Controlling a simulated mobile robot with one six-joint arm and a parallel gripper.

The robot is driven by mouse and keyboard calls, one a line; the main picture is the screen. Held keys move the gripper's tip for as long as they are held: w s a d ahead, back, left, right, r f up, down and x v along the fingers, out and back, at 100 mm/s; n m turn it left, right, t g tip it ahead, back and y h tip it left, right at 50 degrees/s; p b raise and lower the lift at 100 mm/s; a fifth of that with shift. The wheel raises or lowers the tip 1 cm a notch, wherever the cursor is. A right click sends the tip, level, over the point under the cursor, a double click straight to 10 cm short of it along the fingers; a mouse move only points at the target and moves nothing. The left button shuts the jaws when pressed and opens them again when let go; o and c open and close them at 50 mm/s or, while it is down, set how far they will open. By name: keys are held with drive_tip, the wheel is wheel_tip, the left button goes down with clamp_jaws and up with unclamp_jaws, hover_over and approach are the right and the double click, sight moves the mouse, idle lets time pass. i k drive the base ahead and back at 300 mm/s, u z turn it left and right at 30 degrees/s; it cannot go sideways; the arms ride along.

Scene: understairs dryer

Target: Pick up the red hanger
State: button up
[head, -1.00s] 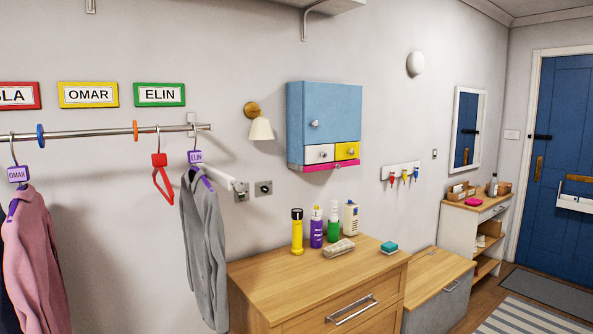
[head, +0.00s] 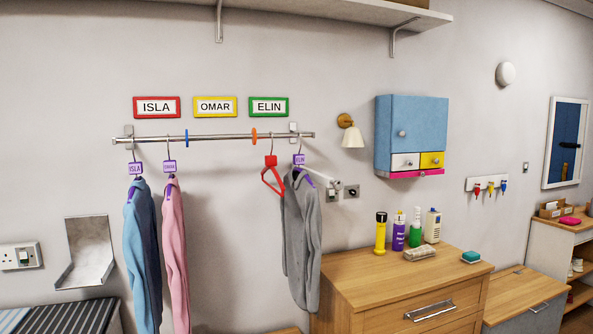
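The red hanger (head: 271,174) hangs empty by its metal hook from the wall rail (head: 220,138), right of the orange ring (head: 254,135). It has a red block at the top and an open red frame below, tilted down to the right. A grey cardigan (head: 302,235) on a purple hanger tagged ELIN hangs just right of it, close beside or slightly overlapping it. My gripper is not in view.
A blue garment (head: 142,255) and a pink garment (head: 175,250) hang at the rail's left. A wooden dresser (head: 345,285) with bottles stands right of the cardigan. A blue cabinet (head: 410,125) and lamp (head: 350,136) are on the wall. Bare wall lies between the pink garment and red hanger.

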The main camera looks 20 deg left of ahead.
sight(271, 161)
drive_tip(key=u, duration=1)
drive_tip(key=i, duration=0.7)
drive_tip(key=z, duration=0.1)
